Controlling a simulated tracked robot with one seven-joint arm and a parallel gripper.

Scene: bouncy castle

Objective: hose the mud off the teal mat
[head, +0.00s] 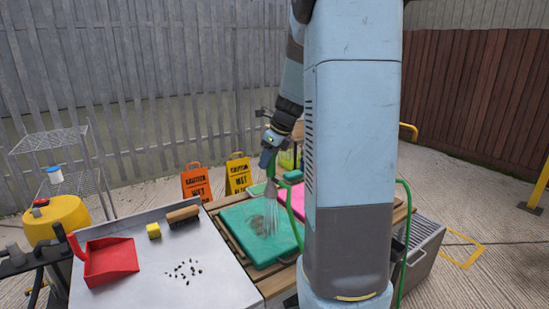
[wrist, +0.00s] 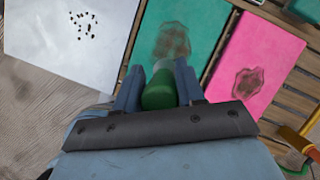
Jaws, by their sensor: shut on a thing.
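The teal mat (head: 250,222) lies on a slatted wooden table in the head view, with a brown mud patch (head: 264,222) near its middle. The mat (wrist: 204,30) and its mud (wrist: 172,42) also show in the wrist view. My gripper (head: 270,150) is above the mat, shut on a green hose nozzle (wrist: 159,90). Pale streaks of water (head: 270,205) come down from it onto the muddy part. A green hose (head: 405,240) shows beside my arm. The nozzle is mostly hidden by my gripper in the head view.
A pink mat (wrist: 262,62) with its own mud patch lies to the right of the teal mat. A grey table (head: 205,285) at left holds a red dustpan (head: 110,262), a brush (head: 184,217), a yellow sponge (head: 154,230) and dark crumbs. Caution signs (head: 238,175) stand behind.

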